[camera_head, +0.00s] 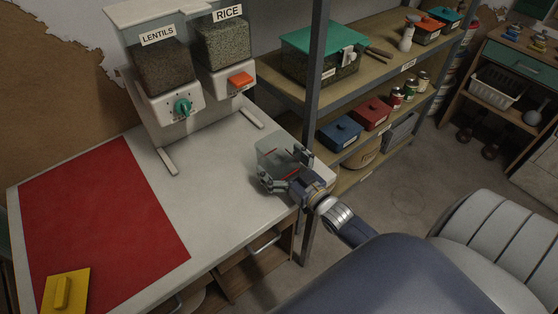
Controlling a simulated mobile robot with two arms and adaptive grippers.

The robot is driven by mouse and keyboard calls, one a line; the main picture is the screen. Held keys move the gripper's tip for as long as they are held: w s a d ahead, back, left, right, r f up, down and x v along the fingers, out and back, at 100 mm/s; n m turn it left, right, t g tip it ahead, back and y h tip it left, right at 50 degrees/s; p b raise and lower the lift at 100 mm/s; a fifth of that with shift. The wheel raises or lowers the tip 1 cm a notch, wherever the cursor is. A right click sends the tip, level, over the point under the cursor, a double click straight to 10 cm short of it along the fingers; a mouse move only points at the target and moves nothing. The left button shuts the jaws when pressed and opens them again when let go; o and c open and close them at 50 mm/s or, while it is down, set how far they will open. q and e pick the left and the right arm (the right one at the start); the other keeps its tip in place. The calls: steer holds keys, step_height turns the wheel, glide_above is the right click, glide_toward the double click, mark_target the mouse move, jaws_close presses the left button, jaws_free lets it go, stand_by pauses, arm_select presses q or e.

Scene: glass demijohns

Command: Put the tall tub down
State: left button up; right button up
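A clear tub (275,150) with a red line on its side is at the right end of the white counter (215,205). My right gripper (287,171) has its fingers on either side of the tub and appears shut on it. The gripper and wrist hide part of the tub's near side. I cannot tell whether its base touches the counter or is a little above it. My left gripper is not in view.
A red mat (100,210) covers the counter's left part, with a yellow block-like piece (66,292) at its front. Lentil (160,68) and rice (224,40) dispensers stand behind. A shelf post (313,100) and loaded shelves are close on the right. Mid-counter is clear.

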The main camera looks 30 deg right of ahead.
mark_target(289, 165)
steer(key=shift+f, duration=0.1)
steer(key=shift+s+b, duration=0.2)
steer(key=shift+b, duration=0.15)
steer(key=s, duration=0.3)
steer(key=s+b, duration=0.1)
steer(key=s, duration=0.2)
steer(key=s+d, duration=0.1)
steer(key=s, duration=0.2)
steer(key=shift+s+f, duration=0.1)
steer(key=shift+s, duration=0.5)
steer(key=shift+a+r+p, duration=0.15)
steer(key=shift+r, duration=0.65)
steer(key=shift+a+r+p, duration=0.1)
steer(key=shift+r+p, duration=0.05)
steer(key=shift+r, duration=0.9)
steer(key=shift+w, duration=0.1)
